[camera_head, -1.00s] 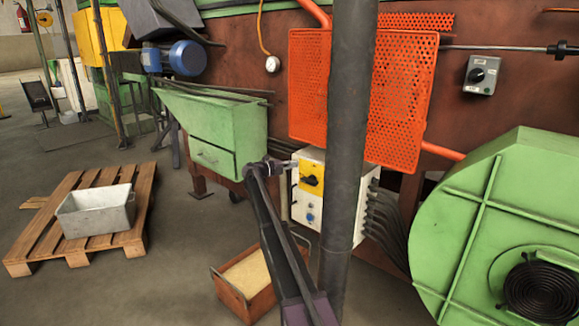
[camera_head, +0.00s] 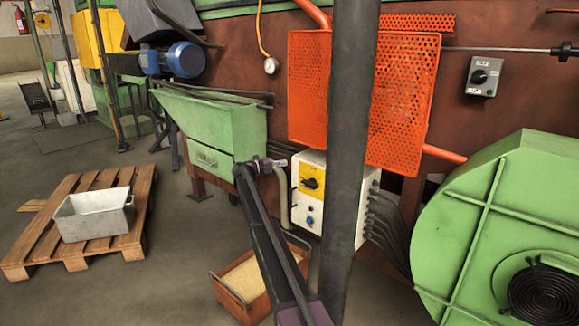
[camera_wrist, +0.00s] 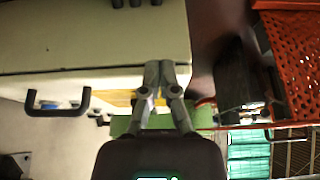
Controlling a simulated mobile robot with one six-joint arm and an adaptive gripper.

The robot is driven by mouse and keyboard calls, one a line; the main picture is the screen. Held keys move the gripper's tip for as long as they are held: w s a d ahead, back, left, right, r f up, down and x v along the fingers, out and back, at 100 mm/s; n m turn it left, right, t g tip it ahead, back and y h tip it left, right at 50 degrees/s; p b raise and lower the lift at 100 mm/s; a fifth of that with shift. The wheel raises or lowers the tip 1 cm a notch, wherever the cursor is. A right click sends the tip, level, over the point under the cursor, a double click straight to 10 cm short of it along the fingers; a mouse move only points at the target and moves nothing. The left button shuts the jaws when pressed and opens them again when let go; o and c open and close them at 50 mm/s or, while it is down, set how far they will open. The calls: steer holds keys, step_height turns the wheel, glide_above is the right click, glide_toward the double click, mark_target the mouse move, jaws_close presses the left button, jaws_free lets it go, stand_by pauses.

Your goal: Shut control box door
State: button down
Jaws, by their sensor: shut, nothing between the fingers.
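The control box (camera_head: 313,212) is white with a yellow panel (camera_head: 312,178) and a black knob, left of the dark post that hides part of it. Its door front faces me and looks flush or nearly so; I cannot tell whether a gap is left. My gripper (camera_head: 281,163) is shut and empty, just left of the box's upper left edge, apparently clear of it. In the wrist view, the shut fingers (camera_wrist: 160,72) point at a pale surface (camera_wrist: 80,40), with a black handle (camera_wrist: 58,100) and a yellow patch to the left.
The thick vertical post (camera_head: 350,160) stands close right of my arm. An orange mesh guard (camera_head: 400,100) hangs above the box, and a green blower housing (camera_head: 490,220) stands at right. A crate (camera_head: 245,306) lies below. Open floor is at left, around a pallet (camera_head: 135,238).

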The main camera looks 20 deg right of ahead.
steer(key=w+a, duration=0.1)
steer(key=a, duration=0.1)
steer(key=w+a, duration=0.1)
steer(key=a, duration=0.1)
steer(key=shift+w+r, duration=0.1)
steer(key=shift+r, duration=0.1)
stand_by(0.5)
